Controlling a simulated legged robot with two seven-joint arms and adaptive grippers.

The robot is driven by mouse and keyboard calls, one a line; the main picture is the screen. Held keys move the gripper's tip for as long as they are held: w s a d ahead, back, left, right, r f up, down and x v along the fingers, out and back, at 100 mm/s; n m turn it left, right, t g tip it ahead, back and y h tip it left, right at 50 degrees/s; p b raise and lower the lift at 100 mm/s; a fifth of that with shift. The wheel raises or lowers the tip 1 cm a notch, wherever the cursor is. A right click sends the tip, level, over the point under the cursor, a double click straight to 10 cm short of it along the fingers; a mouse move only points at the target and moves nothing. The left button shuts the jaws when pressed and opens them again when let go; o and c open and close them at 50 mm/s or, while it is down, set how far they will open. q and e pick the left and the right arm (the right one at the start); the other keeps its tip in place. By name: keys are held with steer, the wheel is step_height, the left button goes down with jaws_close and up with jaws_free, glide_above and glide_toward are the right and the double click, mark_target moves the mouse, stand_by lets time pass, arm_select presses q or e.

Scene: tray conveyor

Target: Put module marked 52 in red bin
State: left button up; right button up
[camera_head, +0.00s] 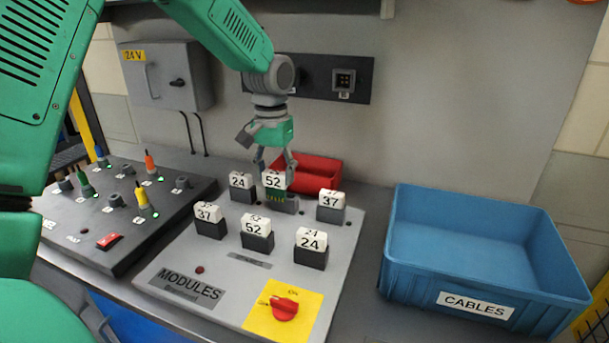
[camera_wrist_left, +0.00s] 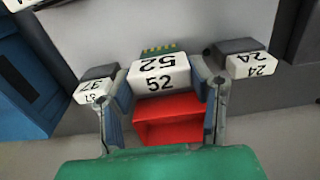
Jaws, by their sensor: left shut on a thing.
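A white module marked 52 (camera_head: 273,181) is between the fingers of my left gripper (camera_head: 274,168), which is shut on it. Its lower part, with green and yellow contacts, shows just above a dark socket on the modules board. In the left wrist view the module (camera_wrist_left: 160,77) sits between the two fingers (camera_wrist_left: 164,85). The red bin (camera_head: 318,172) stands behind the board, against the wall, partly hidden by the gripper and modules; it also shows in the left wrist view (camera_wrist_left: 165,132). A second module marked 52 (camera_head: 257,227) sits in the front row. My right gripper is not in view.
Modules marked 24 (camera_head: 241,181) and 37 (camera_head: 331,199) stand close on either side of the held one. More stand in front. A red knob (camera_head: 284,308) is at the board's front. A blue cables bin (camera_head: 480,262) is at right, a cable panel (camera_head: 125,215) at left.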

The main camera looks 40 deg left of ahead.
arm_select(q)
steer(key=w+a+p, duration=0.1)
steer(key=w+a, duration=0.2)
steer(key=w, duration=0.5)
steer(key=w+a+p, duration=0.1)
steer(key=w+a, duration=0.1)
steer(key=w, duration=0.6)
step_height(320, 180, down, 6)
steer(key=shift+s+f, duration=0.15)
steer(key=shift+w+a+f, duration=0.15)
steer(key=shift+w+f, duration=0.1)
steer(key=shift+f, duration=0.2)
steer(key=o, duration=1.4)
